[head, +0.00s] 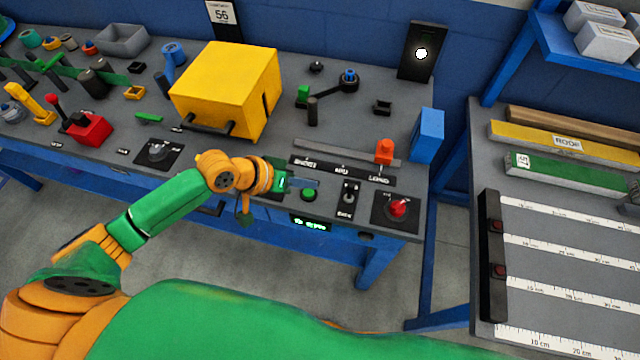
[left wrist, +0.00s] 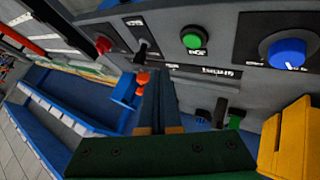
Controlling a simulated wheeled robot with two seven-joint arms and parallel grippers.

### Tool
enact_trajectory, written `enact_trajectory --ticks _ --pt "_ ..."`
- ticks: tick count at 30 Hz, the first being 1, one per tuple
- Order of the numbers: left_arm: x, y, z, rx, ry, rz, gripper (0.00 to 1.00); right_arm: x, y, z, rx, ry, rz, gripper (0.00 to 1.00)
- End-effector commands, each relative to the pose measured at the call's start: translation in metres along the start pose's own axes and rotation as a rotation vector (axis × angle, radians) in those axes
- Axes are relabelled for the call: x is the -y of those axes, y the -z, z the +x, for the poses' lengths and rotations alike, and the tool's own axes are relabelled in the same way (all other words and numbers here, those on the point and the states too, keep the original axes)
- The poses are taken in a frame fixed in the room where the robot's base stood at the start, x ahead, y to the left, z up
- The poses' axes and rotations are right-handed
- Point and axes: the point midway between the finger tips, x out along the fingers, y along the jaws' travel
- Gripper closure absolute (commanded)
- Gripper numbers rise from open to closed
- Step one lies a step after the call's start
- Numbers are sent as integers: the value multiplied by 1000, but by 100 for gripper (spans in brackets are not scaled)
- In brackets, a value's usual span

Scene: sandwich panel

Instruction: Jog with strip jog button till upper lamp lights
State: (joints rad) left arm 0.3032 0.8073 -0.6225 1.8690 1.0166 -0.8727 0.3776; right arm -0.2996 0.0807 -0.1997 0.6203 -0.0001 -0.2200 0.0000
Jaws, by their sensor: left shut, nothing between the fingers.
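A green button (head: 308,194) sits on the front part of the grey bench panel. It also shows in the left wrist view (left wrist: 194,40), its label too blurred to read surely. My left gripper (head: 314,183) is shut and empty, its fingertips close beside the green button in the head view. In the left wrist view the closed fingers (left wrist: 158,82) stand left of and below the button; I cannot tell whether they touch anything. A black lamp plate (head: 415,70) at the back carries one bright white disc (head: 421,53) in its upper half; its lower half looks dark. My right gripper is not in view.
An orange-red slider (head: 384,150) stands on a marked rail right of the gripper. A black toggle switch (head: 348,193) and a red knob (head: 398,208) are right of the button. A yellow box (head: 222,85) stands behind the arm. A green-lit display (head: 310,223) is on the front edge.

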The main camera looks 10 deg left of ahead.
Motion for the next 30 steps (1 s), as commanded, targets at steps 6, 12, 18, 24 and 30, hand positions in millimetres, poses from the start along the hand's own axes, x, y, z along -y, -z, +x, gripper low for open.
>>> enact_trajectory --ticks 6,12,18,24,30 --pt "3 31 -28 -17 -34 -100 100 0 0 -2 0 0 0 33" --pt "2 33 -30 -18 -40 -113 100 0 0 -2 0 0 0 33" --pt "2 32 -29 -18 -40 -112 100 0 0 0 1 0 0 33" --pt "8 24 -19 -18 -40 -111 100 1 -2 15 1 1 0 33" --pt "19 11 -1 -18 -39 -111 100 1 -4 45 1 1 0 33"
